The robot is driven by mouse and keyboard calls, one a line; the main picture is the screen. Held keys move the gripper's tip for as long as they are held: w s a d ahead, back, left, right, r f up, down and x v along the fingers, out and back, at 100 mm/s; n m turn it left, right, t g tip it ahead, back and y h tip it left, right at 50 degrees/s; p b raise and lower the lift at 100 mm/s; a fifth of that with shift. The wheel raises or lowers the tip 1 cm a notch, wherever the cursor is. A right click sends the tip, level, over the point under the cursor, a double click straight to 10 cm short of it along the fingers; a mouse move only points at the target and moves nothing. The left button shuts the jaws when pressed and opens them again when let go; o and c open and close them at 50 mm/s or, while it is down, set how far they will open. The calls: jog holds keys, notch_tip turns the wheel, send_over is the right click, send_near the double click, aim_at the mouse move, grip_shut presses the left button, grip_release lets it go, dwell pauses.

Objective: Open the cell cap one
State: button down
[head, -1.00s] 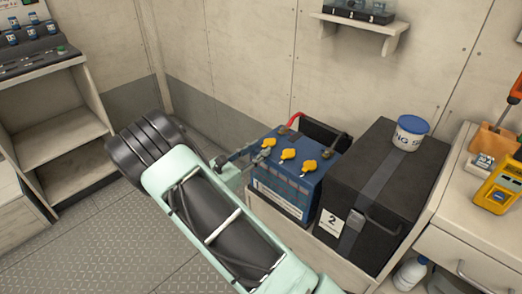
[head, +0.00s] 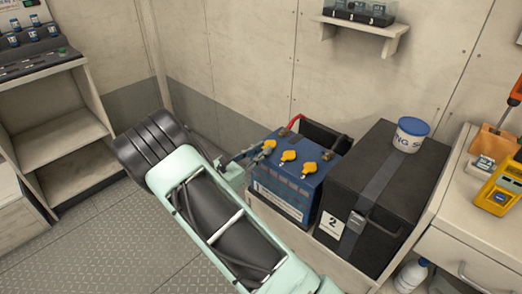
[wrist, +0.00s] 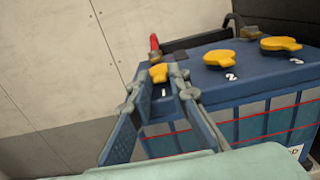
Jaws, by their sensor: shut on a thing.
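The blue battery (head: 290,185) has three yellow caps on its top. Cell cap one (wrist: 158,73), by the number 1, is between my fingertips in the wrist view. My gripper (wrist: 158,88) is shut on it, one finger on each side. In the head view, cap one (head: 269,145) is the leftmost cap and my gripper (head: 260,150) reaches it from the left. Cap two (wrist: 219,58) and cap three (wrist: 281,44) sit on the battery to its right, clear of the fingers. Whether cap one has lifted or turned cannot be told.
A black box marked 2 (head: 385,195) stands right of the battery, with a white, blue-lidded tub (head: 411,134) on it. A red cable end (wrist: 154,43) rises behind cap one. A small wall shelf (head: 360,35) is above. The floor (head: 90,235) at left is clear.

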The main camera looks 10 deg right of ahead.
jog(key=shift+w+d+r, duration=0.15)
jog(key=shift+r, duration=0.1)
